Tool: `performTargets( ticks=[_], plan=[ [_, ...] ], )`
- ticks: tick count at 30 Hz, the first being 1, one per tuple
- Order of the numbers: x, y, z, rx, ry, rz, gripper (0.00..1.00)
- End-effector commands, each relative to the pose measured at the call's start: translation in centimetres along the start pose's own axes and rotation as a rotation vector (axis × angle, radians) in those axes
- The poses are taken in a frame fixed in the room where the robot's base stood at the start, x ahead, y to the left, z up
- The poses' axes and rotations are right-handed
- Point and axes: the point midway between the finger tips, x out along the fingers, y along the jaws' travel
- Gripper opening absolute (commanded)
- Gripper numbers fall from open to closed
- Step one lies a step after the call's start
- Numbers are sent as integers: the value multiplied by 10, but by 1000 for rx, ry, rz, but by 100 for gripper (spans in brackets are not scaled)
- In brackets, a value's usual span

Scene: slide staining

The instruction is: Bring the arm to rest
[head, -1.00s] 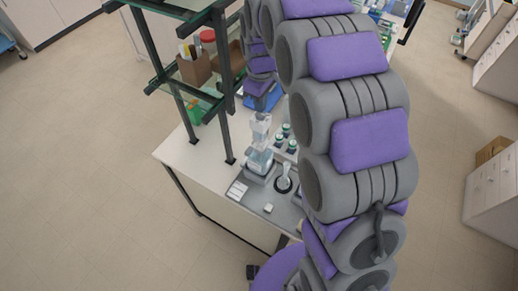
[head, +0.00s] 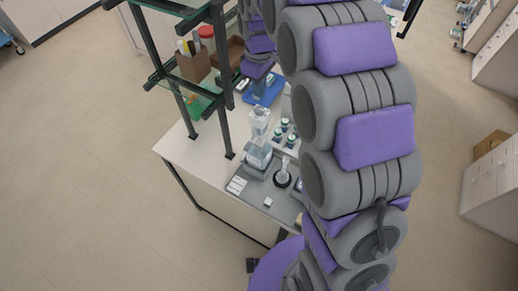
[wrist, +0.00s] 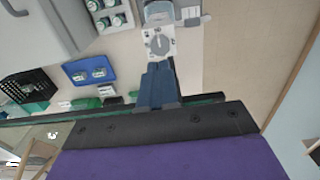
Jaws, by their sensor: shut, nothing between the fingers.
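My gripper (wrist: 158,86) shows in the wrist view as two blue-grey fingers shut together, with nothing between them. It is up in the air, apart from the bench things seen beyond its tips. In the head view my arm rises on the right and curves over the bench. Its far end is partly cut off by the top edge and I cannot make out the fingers there.
The white bench (head: 185,150) carries a shelf frame (head: 222,90), a clear bottle (head: 259,135), green-capped jars (head: 285,133) and a blue tray (head: 264,90). The wrist view shows a black rack (wrist: 28,88). Open floor (head: 80,150) lies left.

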Motion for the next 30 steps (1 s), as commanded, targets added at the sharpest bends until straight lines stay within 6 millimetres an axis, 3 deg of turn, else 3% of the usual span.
performTargets(
  ticks=[20, 23, 30],
  plan=[
    [-2, -3, 6, 17, -1, -1, 0],
    [3, -12, 22, 65, -3, -3, 0],
    [30, -55, 93, 280, -30, -26, 0]
  ],
)
